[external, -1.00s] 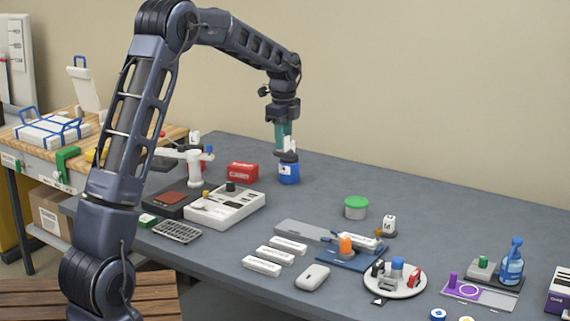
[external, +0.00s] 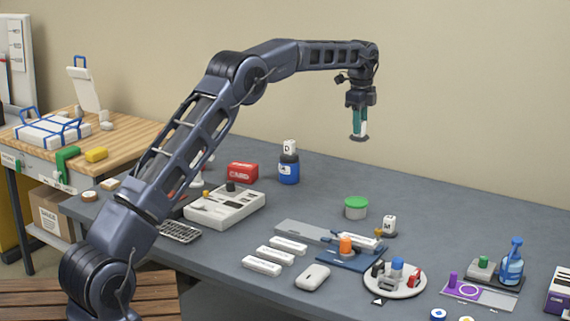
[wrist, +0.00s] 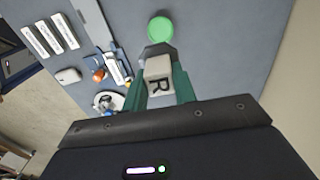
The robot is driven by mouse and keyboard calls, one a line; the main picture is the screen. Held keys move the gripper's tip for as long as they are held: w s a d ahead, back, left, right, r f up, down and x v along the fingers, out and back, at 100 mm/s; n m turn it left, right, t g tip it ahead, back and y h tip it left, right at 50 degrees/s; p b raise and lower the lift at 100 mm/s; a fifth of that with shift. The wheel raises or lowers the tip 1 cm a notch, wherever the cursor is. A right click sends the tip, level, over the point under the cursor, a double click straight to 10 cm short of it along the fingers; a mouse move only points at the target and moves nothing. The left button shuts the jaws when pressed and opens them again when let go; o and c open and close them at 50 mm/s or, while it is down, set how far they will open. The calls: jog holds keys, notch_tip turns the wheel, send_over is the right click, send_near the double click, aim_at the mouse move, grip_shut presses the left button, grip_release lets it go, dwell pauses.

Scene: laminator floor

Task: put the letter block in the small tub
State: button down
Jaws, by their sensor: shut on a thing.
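My gripper (external: 360,132) is raised above the back of the table, fingers down, shut on a white block marked R, the letter block (wrist: 158,75). The wrist view shows the block between the green fingers; a dark grey piece at its far end is unclear. The small round tub (external: 355,212), pale grey with a solid green top, stands on the table below and in front of my gripper. Its green top also shows in the wrist view (wrist: 160,29), beyond the fingertips. The block is well above the tub and apart from it.
A blue jar (external: 289,173) carries a white block marked D (external: 289,147). A block marked M (external: 389,224) stands right of the tub. A blue fixture (external: 345,258) and a round white plate (external: 394,290) lie in front. The table behind the tub is clear.

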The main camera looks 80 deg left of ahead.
notch_tip(320, 180, down, 20)
jog(key=shift+w+r, duration=0.1)
dwell(0.6)
jog(key=c, duration=1.1)
grip_release()
